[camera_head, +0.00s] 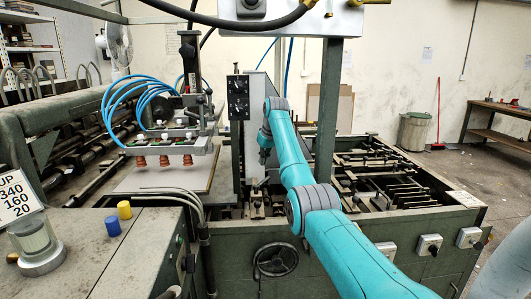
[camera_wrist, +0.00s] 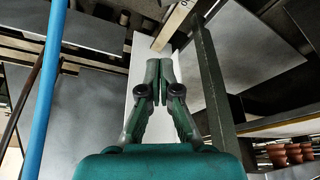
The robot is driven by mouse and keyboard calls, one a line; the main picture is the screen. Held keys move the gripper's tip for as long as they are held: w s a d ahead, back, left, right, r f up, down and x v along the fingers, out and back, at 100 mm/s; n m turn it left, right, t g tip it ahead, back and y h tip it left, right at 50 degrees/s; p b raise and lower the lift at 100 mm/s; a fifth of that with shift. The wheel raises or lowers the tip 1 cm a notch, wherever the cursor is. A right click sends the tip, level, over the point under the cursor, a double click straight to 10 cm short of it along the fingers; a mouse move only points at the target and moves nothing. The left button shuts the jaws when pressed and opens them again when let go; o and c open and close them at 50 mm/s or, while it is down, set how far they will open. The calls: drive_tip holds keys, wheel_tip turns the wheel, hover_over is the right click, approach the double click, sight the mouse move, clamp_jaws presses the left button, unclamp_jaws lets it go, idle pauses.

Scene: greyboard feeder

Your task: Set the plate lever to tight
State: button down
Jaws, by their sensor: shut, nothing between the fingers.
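My gripper (camera_head: 265,152) hangs at the end of my teal arm, over the middle of the machine, just right of a narrow dark post. In the wrist view the gripper (camera_wrist: 160,62) has its two fingers together with nothing between them, in front of a pale strip (camera_wrist: 143,55). A dark control box (camera_head: 238,97) with two stacked round controls is on the post, left of and above the gripper. I cannot make out which part is the plate lever or its setting. A pale upright plate (camera_head: 262,82) stands behind the box, partly covered by my arm.
A suction head with reddish cups (camera_head: 163,161) and blue hoses hangs over a grey board (camera_head: 155,178) on the left. A handwheel (camera_head: 276,259) is on the front panel. A dark bar (camera_wrist: 211,85) runs close right of the fingers; a blue hose (camera_wrist: 44,85) is left.

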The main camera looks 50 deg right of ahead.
drive_tip(key=shift+s+a+f, duration=0.3)
drive_tip(key=shift+s+f, duration=0.4)
drive_tip(key=shift+f, duration=0.15)
drive_tip(key=shift+s+a+f, duration=0.3)
drive_tip(key=shift+s+f, duration=0.35)
drive_tip(key=shift+f, duration=0.2)
